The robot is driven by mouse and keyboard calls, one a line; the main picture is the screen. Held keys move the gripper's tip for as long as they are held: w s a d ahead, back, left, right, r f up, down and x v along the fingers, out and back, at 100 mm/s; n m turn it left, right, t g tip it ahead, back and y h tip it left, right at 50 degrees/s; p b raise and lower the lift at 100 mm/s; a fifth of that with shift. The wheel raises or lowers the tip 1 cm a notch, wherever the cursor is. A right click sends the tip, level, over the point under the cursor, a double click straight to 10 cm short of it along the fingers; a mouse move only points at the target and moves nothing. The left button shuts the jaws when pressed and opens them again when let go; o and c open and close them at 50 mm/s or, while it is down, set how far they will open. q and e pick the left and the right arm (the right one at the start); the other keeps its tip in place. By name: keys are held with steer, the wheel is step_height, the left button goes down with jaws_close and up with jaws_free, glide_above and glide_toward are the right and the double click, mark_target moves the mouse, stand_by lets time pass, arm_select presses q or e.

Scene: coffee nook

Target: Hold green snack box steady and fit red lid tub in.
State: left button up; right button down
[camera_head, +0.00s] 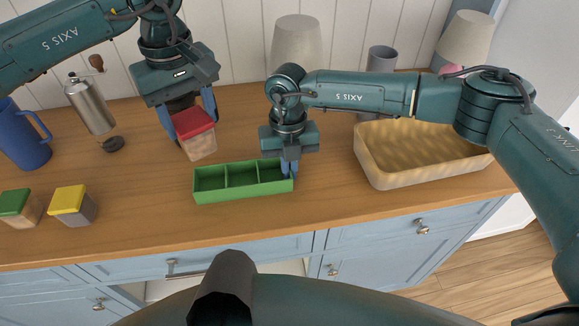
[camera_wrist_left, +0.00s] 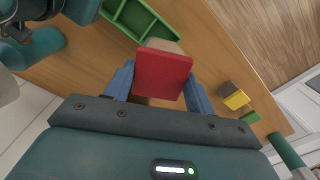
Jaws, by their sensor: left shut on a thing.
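The red lid tub (camera_head: 198,140) has a red lid and a pale, see-through body. My left gripper (camera_head: 192,122) is shut on it, one finger on each side, behind and to the left of the green snack box. The tub also shows in the left wrist view (camera_wrist_left: 163,74). The green snack box (camera_head: 225,195) lies on the counter with three compartments, which look empty. It shows in part in the left wrist view (camera_wrist_left: 135,22). My right gripper (camera_head: 289,168) is at the box's right end, its fingers close together at the end wall; the inner contact is partly hidden.
A yellow-lidded tub (camera_head: 72,203) and a green-lidded tub (camera_head: 18,206) stand on the counter (camera_head: 140,190) at left. A blue mug (camera_head: 22,135) and a grinder (camera_head: 92,104) stand behind them. A tan basket (camera_head: 425,170) is at right.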

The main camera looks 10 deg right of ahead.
arm_select(q)
steer(key=m, duration=0.5)
stand_by(0.3)
steer(key=shift+w+f, duration=0.15)
steer(key=shift+f, duration=3.5)
steer(key=shift+f, duration=0.55)
steer(key=shift+f, duration=0.7)
steer(key=shift+f, duration=0.1)
steer(key=shift+f, duration=0.35)
